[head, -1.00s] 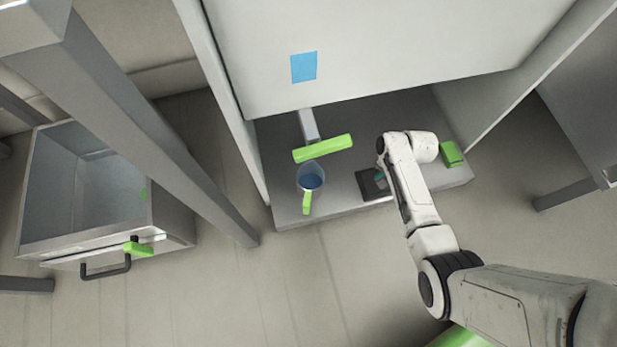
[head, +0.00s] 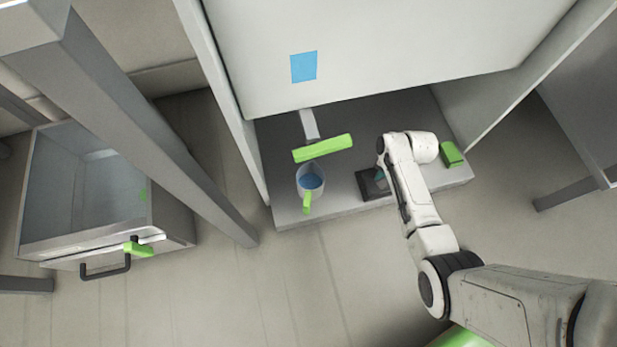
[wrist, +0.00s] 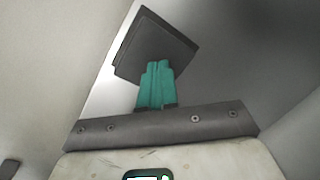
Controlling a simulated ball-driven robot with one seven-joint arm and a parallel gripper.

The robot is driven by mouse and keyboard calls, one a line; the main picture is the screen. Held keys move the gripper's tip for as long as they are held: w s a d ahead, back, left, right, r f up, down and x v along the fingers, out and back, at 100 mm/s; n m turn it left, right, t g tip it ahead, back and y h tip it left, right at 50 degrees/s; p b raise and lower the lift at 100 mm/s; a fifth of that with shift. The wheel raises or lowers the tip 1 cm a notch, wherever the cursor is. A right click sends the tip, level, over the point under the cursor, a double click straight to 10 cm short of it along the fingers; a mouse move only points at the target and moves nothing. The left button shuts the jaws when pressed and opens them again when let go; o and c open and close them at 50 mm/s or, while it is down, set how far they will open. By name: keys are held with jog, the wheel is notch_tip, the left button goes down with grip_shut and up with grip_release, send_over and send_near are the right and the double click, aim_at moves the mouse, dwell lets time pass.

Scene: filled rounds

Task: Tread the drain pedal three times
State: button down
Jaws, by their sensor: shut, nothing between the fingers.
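A dark square plate (head: 370,186), which looks like the drain pedal, is at the front edge of the grey platform. It also shows in the wrist view (wrist: 155,45), just beyond my fingertips. My gripper (head: 381,178) has teal fingers and is over the plate's right side, partly hidden by my arm. In the wrist view my gripper (wrist: 157,66) is shut and empty, with its fingertips overlapping the plate's lower edge. I cannot tell whether they touch it or how far the plate is pressed.
A jug (head: 311,180) with blue contents and a green handle stands left of the plate. A green bar (head: 322,148) on a grey stem is behind it. A green block (head: 452,154) lies right on the platform (head: 340,208). An open drawer (head: 95,240) is far left.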

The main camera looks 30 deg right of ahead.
jog(key=shift+f+b, duration=0.9)
jog(key=shift+f, duration=0.4)
jog(key=shift+f+b, duration=0.35)
jog(key=shift+f, duration=0.15)
notch_tip(320, 180, up, 8)
jog(key=p, duration=0.8)
jog(key=shift+f, duration=0.15)
dwell(0.5)
